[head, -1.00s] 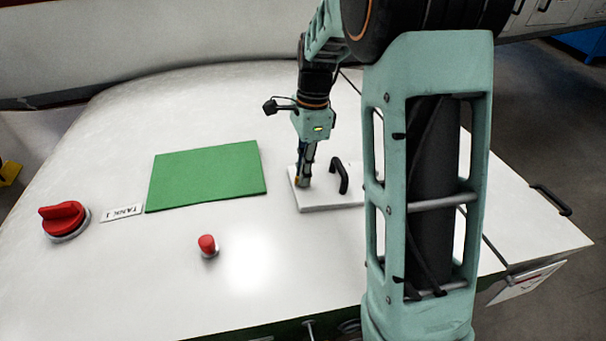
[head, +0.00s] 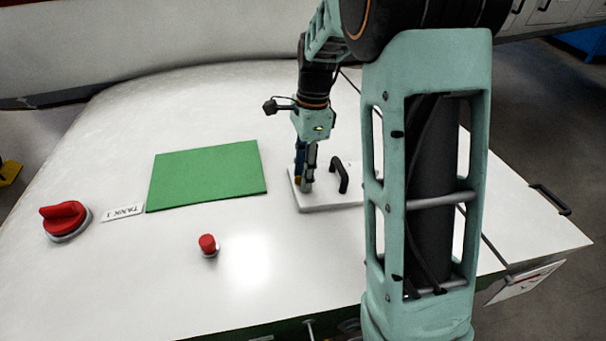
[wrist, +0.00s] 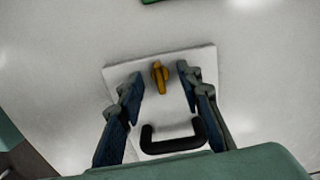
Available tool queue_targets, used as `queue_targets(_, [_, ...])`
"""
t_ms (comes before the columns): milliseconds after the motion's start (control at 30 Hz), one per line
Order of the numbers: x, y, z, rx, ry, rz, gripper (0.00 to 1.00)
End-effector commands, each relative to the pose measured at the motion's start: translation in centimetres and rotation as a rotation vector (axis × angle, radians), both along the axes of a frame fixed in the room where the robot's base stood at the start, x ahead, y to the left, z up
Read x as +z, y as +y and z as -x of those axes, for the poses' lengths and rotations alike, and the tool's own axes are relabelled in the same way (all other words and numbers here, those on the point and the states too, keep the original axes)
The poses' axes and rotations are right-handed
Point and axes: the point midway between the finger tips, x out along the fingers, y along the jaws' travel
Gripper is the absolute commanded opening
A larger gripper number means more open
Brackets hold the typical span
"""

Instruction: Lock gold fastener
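The gold fastener (wrist: 160,77) is a small knob near the far edge of a white square plate (wrist: 190,52) in the wrist view. My gripper (wrist: 160,78) is open, with one finger on each side of the fastener and a visible gap to both. In the head view my gripper (head: 304,185) points down over the left part of the white plate (head: 318,204). The fingers mostly hide the fastener there. A black handle (wrist: 172,147) stands on the same plate; it also shows in the head view (head: 341,175), right of my gripper.
A green panel (head: 207,176) lies left of the plate. A red knob (head: 62,219) with a tank label (head: 122,212) is at far left, and a small red button (head: 207,243) is nearer. The white surface between them is clear.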

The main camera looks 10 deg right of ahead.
Motion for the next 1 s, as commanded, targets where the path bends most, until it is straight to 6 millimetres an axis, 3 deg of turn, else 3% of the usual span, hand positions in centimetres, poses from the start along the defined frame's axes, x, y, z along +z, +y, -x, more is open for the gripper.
queue_targets(633, [4.7, -0.5, -0.4, 0.0, 0.001, 0.0, 0.33])
queue_targets(1000, [4.9, -0.6, -0.4, 0.0, 0.0, 0.0, 0.33])
